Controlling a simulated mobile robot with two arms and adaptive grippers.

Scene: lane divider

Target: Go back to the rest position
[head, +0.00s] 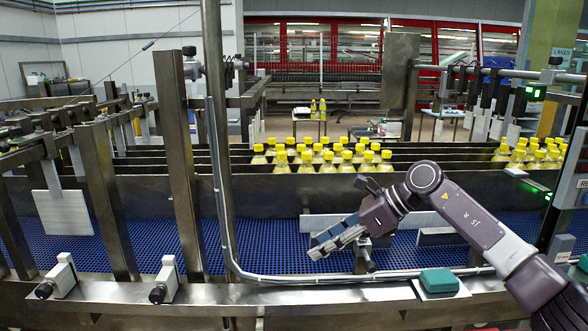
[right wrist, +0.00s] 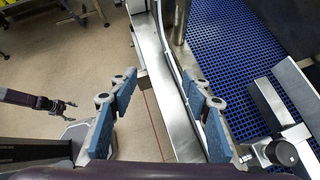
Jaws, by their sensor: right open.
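My right gripper (head: 322,243) is open and empty. In the head view it reaches in from the right over the front edge of the conveyor, with its fingers pointing left and down. In the right wrist view its two blue-padded fingers (right wrist: 160,88) stand wide apart, with the metal front rail and the floor between and beyond them. A second dark arm with a small gripper (right wrist: 58,106), which looks like my left one, shows at the left of the right wrist view. It is too small to tell its jaw state. The head view does not show my left arm.
A blue mesh belt (head: 270,250) runs behind the metal front rail (head: 200,294). Yellow-capped bottles (head: 330,158) stand in lanes behind it. Upright posts (head: 178,150) rise at left. A green box (head: 439,281) sits on the rail below my right arm.

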